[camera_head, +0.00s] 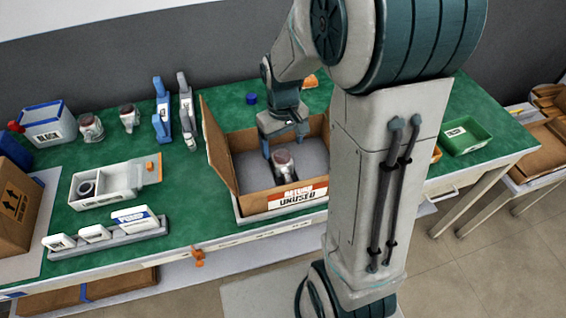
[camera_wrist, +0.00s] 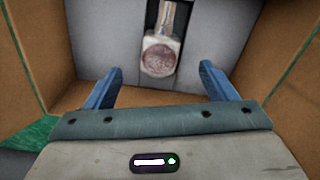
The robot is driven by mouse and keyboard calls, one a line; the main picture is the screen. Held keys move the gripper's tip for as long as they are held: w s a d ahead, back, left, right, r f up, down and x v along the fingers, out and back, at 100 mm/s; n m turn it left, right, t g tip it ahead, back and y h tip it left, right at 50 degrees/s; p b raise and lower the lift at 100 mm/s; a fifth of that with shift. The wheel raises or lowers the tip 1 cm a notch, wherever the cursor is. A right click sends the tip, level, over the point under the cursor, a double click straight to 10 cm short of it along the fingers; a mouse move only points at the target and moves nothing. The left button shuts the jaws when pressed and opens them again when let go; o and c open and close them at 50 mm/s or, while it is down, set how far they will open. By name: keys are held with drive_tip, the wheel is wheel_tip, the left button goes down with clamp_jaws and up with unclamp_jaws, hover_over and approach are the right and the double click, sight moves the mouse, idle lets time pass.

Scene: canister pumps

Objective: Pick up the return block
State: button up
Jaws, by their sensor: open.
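An open cardboard box (camera_head: 222,160) stands on the green bench, its front label seeming to read "UNUSED". In the wrist view, my gripper (camera_wrist: 160,72) has the canister ahead, between and beyond the fingertips, with no contact visible. I cannot tell for certain which thing is the return block; white labelled blocks (camera_head: 95,233) stand in a grey rack at front left.
The box walls rise close around my fingers. A white tray (camera_head: 95,198), blue and grey upright tools (camera_head: 162,110), clear jars (camera_head: 90,128) and a blue-rimmed bin (camera_head: 48,125) stand to the left. A green tray (camera_head: 464,136) is at right.

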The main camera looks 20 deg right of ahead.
sight(283, 155)
drive_tip(key=shift+f, duration=3)
